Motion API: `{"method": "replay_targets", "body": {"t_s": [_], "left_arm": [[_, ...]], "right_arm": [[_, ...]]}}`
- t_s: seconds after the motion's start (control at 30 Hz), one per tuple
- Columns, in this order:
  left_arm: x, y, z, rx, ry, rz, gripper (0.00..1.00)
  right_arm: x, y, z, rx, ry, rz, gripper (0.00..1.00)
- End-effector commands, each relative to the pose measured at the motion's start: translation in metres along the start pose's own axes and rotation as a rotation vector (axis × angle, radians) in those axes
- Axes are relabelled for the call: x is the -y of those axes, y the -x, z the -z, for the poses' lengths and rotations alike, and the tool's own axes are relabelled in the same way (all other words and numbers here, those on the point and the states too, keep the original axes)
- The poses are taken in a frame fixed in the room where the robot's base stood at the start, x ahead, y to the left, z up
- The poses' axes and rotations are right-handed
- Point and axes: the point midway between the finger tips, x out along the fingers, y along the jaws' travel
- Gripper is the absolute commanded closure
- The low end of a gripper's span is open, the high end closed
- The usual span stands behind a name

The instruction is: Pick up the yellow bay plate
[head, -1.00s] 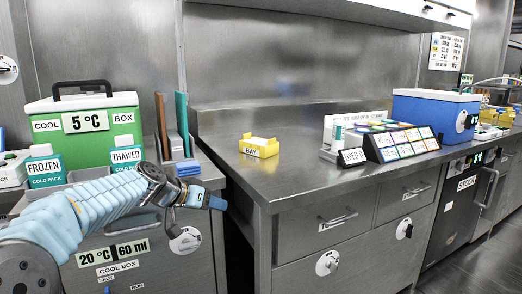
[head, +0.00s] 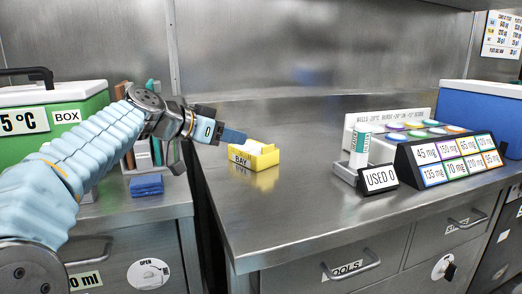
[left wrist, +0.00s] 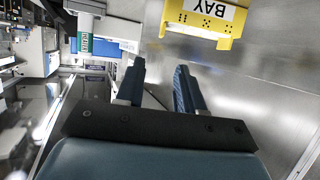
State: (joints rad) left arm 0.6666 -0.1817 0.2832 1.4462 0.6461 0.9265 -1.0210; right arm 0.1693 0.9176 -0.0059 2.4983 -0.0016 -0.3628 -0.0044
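The yellow bay plate (head: 254,156) is a small yellow holder labelled BAY, standing on the steel counter near its left edge. It also shows in the left wrist view (left wrist: 204,22), at the top right, beyond the fingertips. My left gripper (head: 236,137) reaches in from the left, its blue fingers just left of the plate and a little above the counter. In the left wrist view the two fingers (left wrist: 160,75) stand apart with nothing between them. My right gripper is not in view.
The steel counter (head: 290,205) is clear in front of the plate. A green cool box (head: 60,145) stands at left, beyond a gap between counters.

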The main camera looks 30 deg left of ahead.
Motion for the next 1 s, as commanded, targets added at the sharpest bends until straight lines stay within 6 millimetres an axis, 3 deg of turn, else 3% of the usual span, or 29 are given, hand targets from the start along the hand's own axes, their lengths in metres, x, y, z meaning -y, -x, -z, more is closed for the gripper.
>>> {"method": "replay_targets", "body": {"t_s": [0.3, 0.53, 0.8, 1.0], "left_arm": [[0.0, -0.063, 0.001, 0.003, 0.003, -0.003, 0.63], [0.001, -0.084, 0.001, 0.002, 0.003, -0.002, 0.63], [0.002, -0.123, 0.001, 0.002, 0.003, -0.001, 0.63], [0.002, -0.128, -0.001, 0.001, 0.002, 0.001, 0.63]], "right_arm": [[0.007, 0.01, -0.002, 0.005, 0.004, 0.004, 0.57], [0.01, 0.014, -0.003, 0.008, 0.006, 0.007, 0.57], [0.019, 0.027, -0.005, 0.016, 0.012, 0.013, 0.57], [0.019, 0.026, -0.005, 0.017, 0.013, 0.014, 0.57]]}}
